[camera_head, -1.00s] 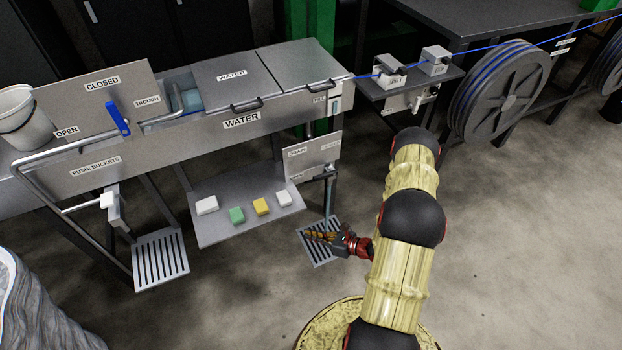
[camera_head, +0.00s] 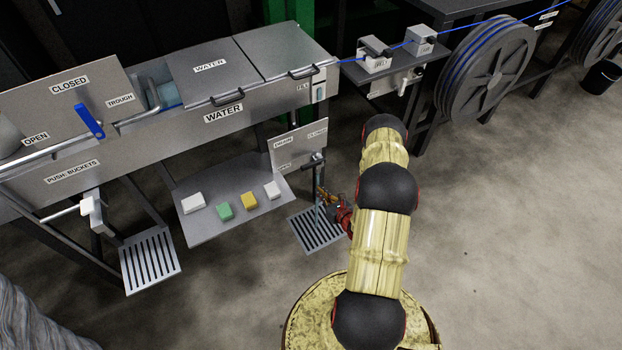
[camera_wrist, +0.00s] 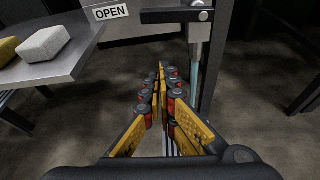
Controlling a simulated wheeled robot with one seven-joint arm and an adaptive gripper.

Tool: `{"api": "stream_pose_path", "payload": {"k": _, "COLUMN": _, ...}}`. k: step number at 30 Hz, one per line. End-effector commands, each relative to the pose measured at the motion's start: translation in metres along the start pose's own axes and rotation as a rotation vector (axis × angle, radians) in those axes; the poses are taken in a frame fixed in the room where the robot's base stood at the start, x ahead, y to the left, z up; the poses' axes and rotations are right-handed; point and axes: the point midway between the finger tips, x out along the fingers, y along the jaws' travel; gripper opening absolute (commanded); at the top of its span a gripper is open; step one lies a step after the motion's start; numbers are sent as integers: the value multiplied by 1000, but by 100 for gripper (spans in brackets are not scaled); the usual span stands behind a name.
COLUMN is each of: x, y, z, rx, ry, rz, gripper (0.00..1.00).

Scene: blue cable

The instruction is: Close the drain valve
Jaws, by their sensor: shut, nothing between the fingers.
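The drain valve (camera_head: 316,160) sits on a grey panel (camera_head: 297,150) with DRAIN, CLOSED and OPEN labels, low at the trough's right end. In the wrist view its black lever (camera_wrist: 168,16) lies level, pointing left toward the OPEN label (camera_wrist: 111,12). A pale blue stream (camera_wrist: 195,77) shows below the spout (camera_wrist: 197,45). My gripper (camera_head: 323,194) is just below the valve. In the wrist view my gripper (camera_wrist: 160,72) is shut and empty, its fingertips below the lever and left of the spout, apparently not touching the lever.
A shelf (camera_head: 190,232) with several sponges or soap blocks stands to the left of the gripper. A floor grate (camera_head: 313,236) lies beneath the valve. A dark table leg (camera_wrist: 216,60) stands close right of the spout. The floor at right is open.

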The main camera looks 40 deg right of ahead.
Motion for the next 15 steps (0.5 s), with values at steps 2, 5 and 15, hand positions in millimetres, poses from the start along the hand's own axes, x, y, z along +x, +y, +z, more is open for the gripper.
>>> {"api": "stream_pose_path", "payload": {"k": 2, "x": 5, "y": 0, "z": -1, "rx": -1, "ry": 0, "rz": 1, "gripper": 0}}
{"api": "stream_pose_path", "payload": {"k": 5, "x": 17, "y": 0, "z": -1, "rx": -2, "ry": -1, "rz": 2, "gripper": 0}}
{"api": "stream_pose_path", "payload": {"k": 15, "x": 82, "y": 1, "z": -2, "rx": -3, "ry": -1, "rz": 3, "gripper": 0}}
